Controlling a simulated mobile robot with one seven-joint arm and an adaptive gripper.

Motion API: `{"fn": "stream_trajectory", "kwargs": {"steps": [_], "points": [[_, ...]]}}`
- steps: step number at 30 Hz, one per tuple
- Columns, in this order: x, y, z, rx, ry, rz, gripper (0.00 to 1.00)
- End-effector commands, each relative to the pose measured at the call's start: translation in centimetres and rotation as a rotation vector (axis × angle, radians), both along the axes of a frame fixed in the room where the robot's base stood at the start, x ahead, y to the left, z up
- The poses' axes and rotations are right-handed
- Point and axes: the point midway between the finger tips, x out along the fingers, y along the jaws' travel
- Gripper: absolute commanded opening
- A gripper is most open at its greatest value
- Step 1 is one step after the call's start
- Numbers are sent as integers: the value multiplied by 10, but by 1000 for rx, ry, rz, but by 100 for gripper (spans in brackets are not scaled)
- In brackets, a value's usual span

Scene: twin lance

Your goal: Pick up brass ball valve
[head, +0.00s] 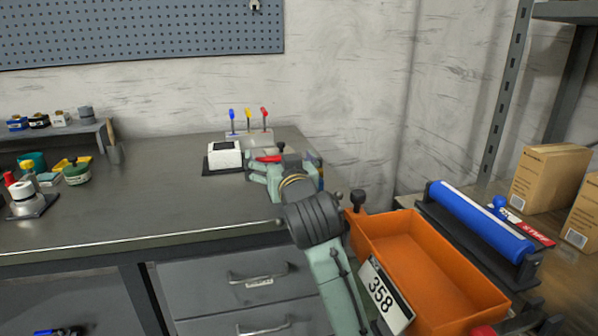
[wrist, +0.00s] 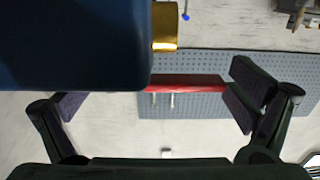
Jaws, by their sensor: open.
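In the head view my gripper (head: 262,170) is over the back right part of the metal workbench, beside a white block. A red bar (head: 268,158) shows at its fingers; it looks like the valve's lever, but I cannot be sure. In the wrist view my gripper (wrist: 155,96) has its fingers spread wide. A red bar (wrist: 190,82) crosses between them, with its right end near the right finger. A brass-coloured piece (wrist: 165,25) shows above it, partly hidden by a large dark blue shape (wrist: 75,45). I cannot tell whether the fingers touch anything. The valve's body is not clear in the head view.
A white block with a black top (head: 226,155) stands left of my gripper. A rack with blue, yellow and red handles (head: 249,132) is behind. An orange bin (head: 440,270) and a blue roller (head: 480,220) are at the right. The bench's middle (head: 150,200) is clear.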

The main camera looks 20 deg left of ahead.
Motion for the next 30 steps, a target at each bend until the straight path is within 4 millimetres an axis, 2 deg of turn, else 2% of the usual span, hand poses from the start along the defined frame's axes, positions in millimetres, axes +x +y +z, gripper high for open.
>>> {"fn": "stream_trajectory", "kwargs": {"steps": [7, 30], "points": [[1, 1, 0, 1, -1, 0, 99], [1, 1, 0, 1, -1, 0, 48]]}}
